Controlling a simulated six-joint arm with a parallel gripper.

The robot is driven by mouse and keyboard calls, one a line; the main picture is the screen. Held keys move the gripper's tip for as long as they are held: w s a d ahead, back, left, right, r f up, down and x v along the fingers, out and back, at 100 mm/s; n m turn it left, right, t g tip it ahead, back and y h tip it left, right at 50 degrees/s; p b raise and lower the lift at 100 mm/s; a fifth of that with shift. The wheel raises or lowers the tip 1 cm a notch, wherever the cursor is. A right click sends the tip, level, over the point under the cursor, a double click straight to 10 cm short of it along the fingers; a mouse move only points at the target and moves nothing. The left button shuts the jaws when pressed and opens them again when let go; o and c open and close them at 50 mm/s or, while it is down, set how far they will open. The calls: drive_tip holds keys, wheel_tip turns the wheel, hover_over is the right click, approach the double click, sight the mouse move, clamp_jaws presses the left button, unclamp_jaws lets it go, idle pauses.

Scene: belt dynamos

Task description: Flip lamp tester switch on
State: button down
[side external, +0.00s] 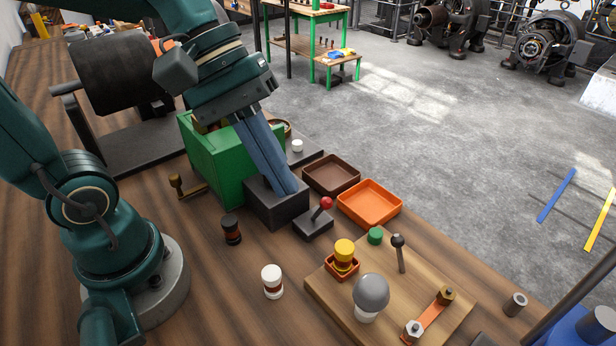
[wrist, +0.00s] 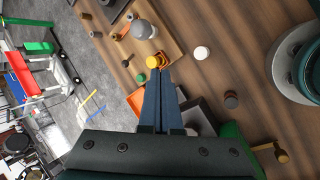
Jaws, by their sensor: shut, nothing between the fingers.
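The lamp tester board (side external: 325,292) is a light wooden plate at the front right. It carries a grey bulb (side external: 370,292) and an upright lever with a dark ball knob (side external: 398,242), tilted slightly. A separate lever with a red ball (side external: 326,203) stands on a small dark block, leaning right. I cannot tell for certain which lever is the tester switch. My gripper (side external: 288,188) is shut and empty, its long blue fingers pointing down at the dark box, left of the red ball. In the wrist view the fingertips (wrist: 161,76) appear just below the yellow cap (wrist: 152,62).
The dark box (side external: 272,212) and green housing (side external: 215,160) stand close to my fingers. An orange tray (side external: 370,203) and brown tray (side external: 331,174) lie right of them. A white-topped piece (side external: 272,281) and a dark spool (side external: 231,229) stand on open wood at left.

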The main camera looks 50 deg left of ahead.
drive_tip(key=w+a+f+n+h, duration=0.2)
drive_tip(key=w+f+n+h, duration=0.3)
drive_tip(key=w+n, duration=0.5)
drive_tip(key=shift+w+a+f+n+h, duration=0.3)
drive_tip(key=shift+a+f+n, duration=0.1)
drive_tip(key=shift+f+n, duration=0.3)
approach(397, 251)
drive_tip(key=x, duration=0.4)
drive_tip(key=shift+w+f, duration=0.35)
drive_tip(key=shift+f, duration=0.1)
drive_tip(key=shift+d, duration=0.1)
drive_tip(key=shift+d+r, duration=0.15)
drive_tip(key=shift+r, duration=0.05)
